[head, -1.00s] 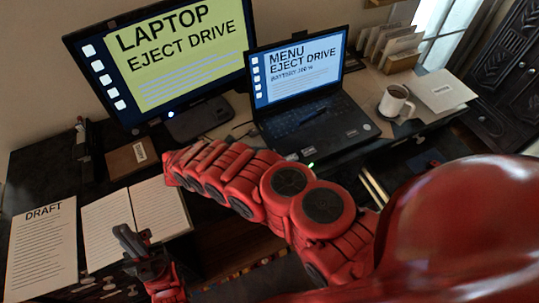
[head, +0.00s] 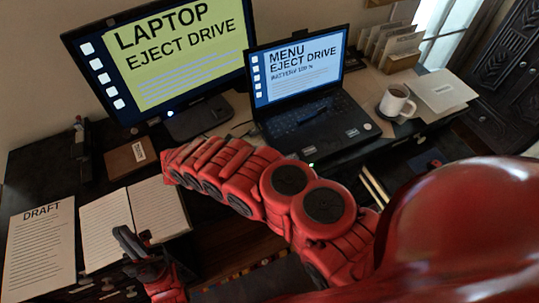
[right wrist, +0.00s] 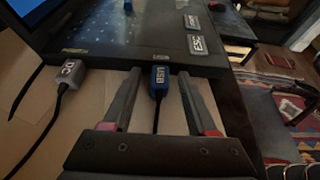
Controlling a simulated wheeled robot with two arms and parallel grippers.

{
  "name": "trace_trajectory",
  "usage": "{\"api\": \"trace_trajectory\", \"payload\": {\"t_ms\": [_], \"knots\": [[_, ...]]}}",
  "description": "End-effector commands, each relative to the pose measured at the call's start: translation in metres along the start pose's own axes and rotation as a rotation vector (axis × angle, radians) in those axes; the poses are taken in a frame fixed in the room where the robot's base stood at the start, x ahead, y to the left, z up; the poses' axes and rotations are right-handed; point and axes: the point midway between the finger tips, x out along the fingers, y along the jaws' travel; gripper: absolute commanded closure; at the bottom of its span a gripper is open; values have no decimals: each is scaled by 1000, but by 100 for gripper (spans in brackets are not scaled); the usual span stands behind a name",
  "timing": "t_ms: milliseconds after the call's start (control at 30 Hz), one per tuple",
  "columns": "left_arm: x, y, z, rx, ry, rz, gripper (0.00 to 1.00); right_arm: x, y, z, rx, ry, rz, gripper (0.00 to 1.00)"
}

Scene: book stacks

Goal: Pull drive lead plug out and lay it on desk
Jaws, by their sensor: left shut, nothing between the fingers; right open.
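In the right wrist view a blue plug marked USB (right wrist: 159,80) sits at the side edge of the black laptop (right wrist: 140,42), its dark lead running back toward the camera. My right gripper (right wrist: 159,76) is open, one finger on each side of the blue plug, with a visible gap on both sides. In the head view the laptop (head: 308,118) stands open on the desk (head: 40,165); my red right arm covers the desk in front of it and that gripper is hidden. My left gripper (head: 124,240) is shut and empty over the open notebook's lower edge.
A grey plug marked DC (right wrist: 67,73) with a black lead is left of the blue plug. A monitor (head: 165,60), a draft sheet (head: 40,250), an open notebook (head: 100,220) and a mug (head: 395,100) stand or lie on the desk. Bare tan surface shows beside the laptop.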

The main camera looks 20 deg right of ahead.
Motion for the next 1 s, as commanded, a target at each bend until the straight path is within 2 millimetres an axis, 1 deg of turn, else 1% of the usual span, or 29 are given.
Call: {"api": "trace_trajectory", "payload": {"t_ms": [100, 367, 400, 467, 500, 567, 700, 1000], "knots": [[-4, 0, 1, 0, 0, 0, 100, 1, 0, -1, 0, -1, 0, 42], [-4, 0, 1, 0, 0, 0, 100, 0, 0, 0, 0, 0, 0, 42], [-4, 0, 1, 0, 0, 0, 100, 0, 0, 0, 0, 0, 0, 45], [-4, 0, 1, 0, 0, 0, 100, 0, 0, 0, 0, 0, 0, 56], [-4, 0, 1, 0, 0, 0, 100, 0, 0, 0, 0, 0, 0, 63], [-4, 0, 1, 0, 0, 0, 100, 0, 0, 0, 0, 0, 0, 74], [-4, 0, 1, 0, 0, 0, 100, 0, 0, 0, 0, 0, 0, 99], [-4, 0, 1, 0, 0, 0, 100, 0, 0, 0, 0, 0, 0, 100]]}}
